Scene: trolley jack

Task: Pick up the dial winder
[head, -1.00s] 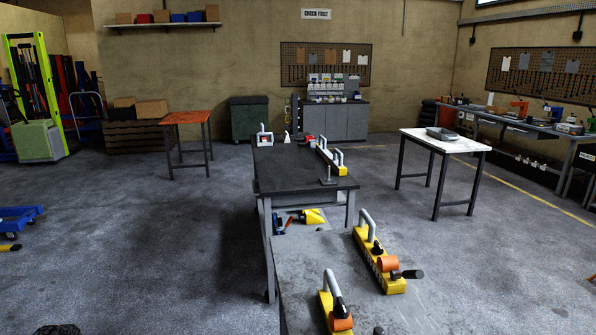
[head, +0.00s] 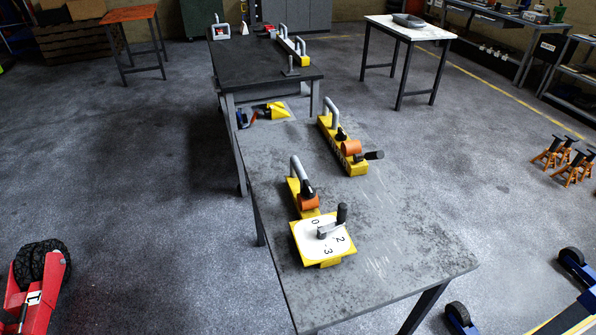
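The dial winder (head: 306,242) sits on the near grey table. It has a yellow body, a white square dial face with black numbers, a black upright knob on a grey crank, an orange drum and a grey loop handle. It lies toward the table's left side. A second yellow winder (head: 327,129) with an orange drum, a grey loop handle and a black side crank stands farther back and to the right on the same table, apart from the first. Neither of my grippers is in view.
The near table (head: 410,240) has bare top right of the dial winder. A dark table (head: 258,62) adjoins behind it. A white-topped table (head: 390,30) stands back right. Orange jack stands (head: 565,165) are at right. A red wheeled thing (head: 42,295) is at lower left.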

